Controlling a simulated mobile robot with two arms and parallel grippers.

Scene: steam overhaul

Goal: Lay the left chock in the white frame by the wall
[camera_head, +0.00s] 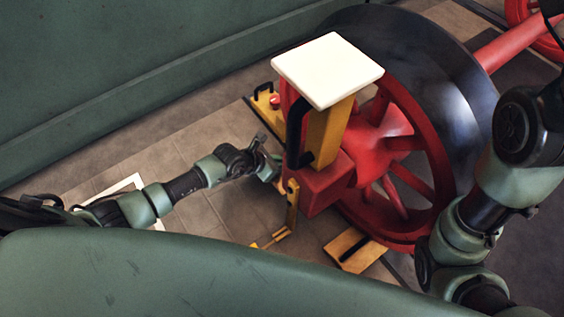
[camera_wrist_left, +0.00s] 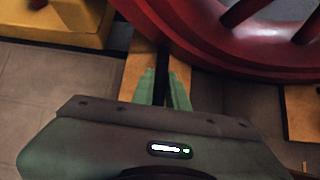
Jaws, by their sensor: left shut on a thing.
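In the left wrist view the left chock (camera_wrist_left: 141,60), a yellow-brown wooden block with a black handle strip, lies on the floor against the red wheel rim. My left gripper (camera_wrist_left: 164,80) is shut on its handle, one green finger on each side. In the head view my left gripper (camera_head: 272,168) reaches in beside the red axle box, which hides the chock there. The white frame (camera_head: 133,181) lies flat on the floor near the green wall, partly hidden by my left arm. My right arm is at the right; its gripper is not in view.
Another chock (camera_head: 347,246) lies at the wheel's near side. A yellow item with a red button (camera_head: 274,100) stands behind. Tiled floor toward the wall is clear.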

